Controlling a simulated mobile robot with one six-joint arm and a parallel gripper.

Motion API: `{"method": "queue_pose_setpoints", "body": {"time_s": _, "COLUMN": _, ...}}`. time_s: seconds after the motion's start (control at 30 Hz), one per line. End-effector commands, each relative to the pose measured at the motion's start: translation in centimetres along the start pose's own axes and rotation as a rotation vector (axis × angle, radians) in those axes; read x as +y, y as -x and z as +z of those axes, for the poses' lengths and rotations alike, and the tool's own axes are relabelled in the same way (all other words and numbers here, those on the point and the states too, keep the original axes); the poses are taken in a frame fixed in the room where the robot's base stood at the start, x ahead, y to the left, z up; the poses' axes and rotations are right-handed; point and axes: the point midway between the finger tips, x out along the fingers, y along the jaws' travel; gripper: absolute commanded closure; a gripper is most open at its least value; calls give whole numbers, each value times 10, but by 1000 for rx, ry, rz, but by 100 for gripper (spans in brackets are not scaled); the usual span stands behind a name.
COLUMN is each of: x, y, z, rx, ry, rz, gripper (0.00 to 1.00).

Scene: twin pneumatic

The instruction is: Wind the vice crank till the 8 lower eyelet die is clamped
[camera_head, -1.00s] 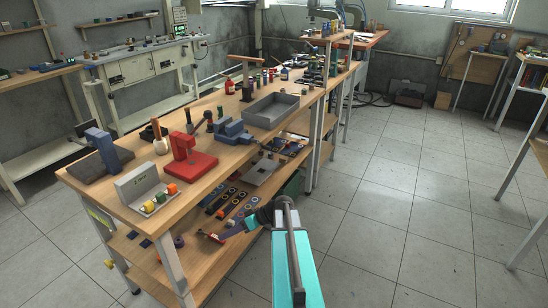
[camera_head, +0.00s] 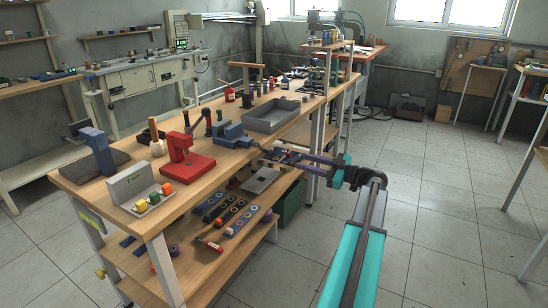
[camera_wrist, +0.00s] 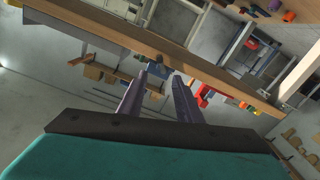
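The blue vice (camera_head: 230,135) stands on the bench near its front edge, between the red press and the grey tray. I cannot make out its crank or the 8 lower eyelet die at this size. My gripper (camera_head: 272,154) is at about bench height, just off the front edge, to the right of the vice in the head view. In the wrist view my gripper (camera_wrist: 158,82) has its two purple fingers apart with nothing between them. A small blue thing (camera_wrist: 158,69), perhaps the vice, shows beyond the fingertips.
The wooden bench (camera_head: 215,172) has its front edge close to my gripper. On it are a red press (camera_head: 187,158), a grey tray (camera_head: 272,114) and a grey stand (camera_head: 134,187) with coloured pieces. A lower shelf (camera_head: 200,262) holds several small parts.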

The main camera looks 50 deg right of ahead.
Motion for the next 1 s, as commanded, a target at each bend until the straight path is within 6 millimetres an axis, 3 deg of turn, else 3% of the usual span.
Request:
{"method": "queue_pose_setpoints", "body": {"time_s": 0.57, "x": 1, "y": -7, "z": -1, "rx": 2, "ry": 3, "rz": 1, "gripper": 68}}
{"method": "queue_pose_setpoints", "body": {"time_s": 1.0, "x": 1, "y": -61, "z": -1, "rx": 2, "ry": 3, "rz": 1, "gripper": 68}}
